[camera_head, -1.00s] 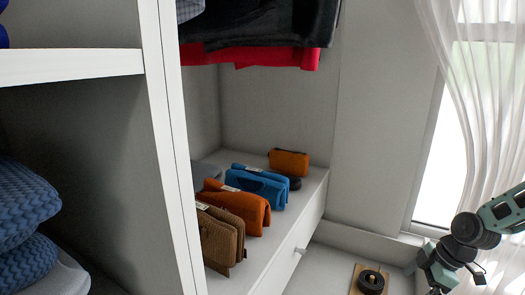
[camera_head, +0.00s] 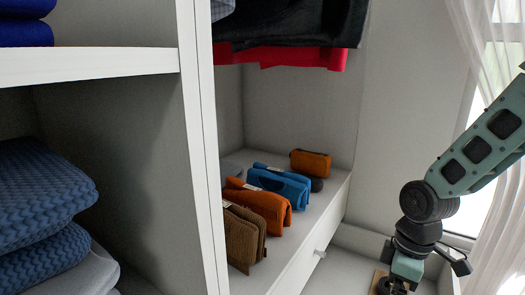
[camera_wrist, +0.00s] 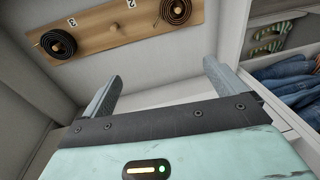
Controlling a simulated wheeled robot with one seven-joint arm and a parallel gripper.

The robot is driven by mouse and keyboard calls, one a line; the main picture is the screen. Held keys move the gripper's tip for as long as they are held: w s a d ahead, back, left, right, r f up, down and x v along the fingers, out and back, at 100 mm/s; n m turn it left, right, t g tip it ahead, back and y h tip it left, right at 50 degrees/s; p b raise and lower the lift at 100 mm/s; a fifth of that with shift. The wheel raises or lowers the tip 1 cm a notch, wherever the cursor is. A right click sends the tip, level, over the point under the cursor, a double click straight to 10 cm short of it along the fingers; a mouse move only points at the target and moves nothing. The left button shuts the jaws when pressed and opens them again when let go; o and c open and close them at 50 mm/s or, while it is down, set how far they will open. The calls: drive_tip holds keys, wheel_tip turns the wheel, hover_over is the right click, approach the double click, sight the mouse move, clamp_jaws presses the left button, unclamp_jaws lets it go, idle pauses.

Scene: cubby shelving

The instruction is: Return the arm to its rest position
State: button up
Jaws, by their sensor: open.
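My gripper (camera_wrist: 160,90) is open and empty in the wrist view. Its two grey fingers stand wide apart with only pale floor or shelf surface between them. In the head view my arm comes in from the right edge and bends downward at the lower right. The fingers are below the picture there.
A wooden board (camera_wrist: 112,38) with numbered pegs and coiled dark belts (camera_wrist: 58,44) lies beyond my fingers. A curtain (camera_head: 500,230) hangs at right.

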drive_tip(key=s+a+r+m, duration=0.2)
drive_tip(key=s+a+r, duration=0.3)
drive_tip(key=s+a, duration=0.25)
drive_tip(key=s+a+r+m, duration=0.1)
drive_tip(key=s+a+r, duration=0.45)
drive_tip(key=s, duration=0.35)
wheel_tip(320, 180, up, 22)
drive_tip(key=p, duration=2.1)
drive_tip(key=shift+s+f+m+t+h+p, duration=0.2)
drive_tip(key=shift+f+m+t+h+p, duration=0.1)
drive_tip(key=shift+t+h+p, duration=0.1)
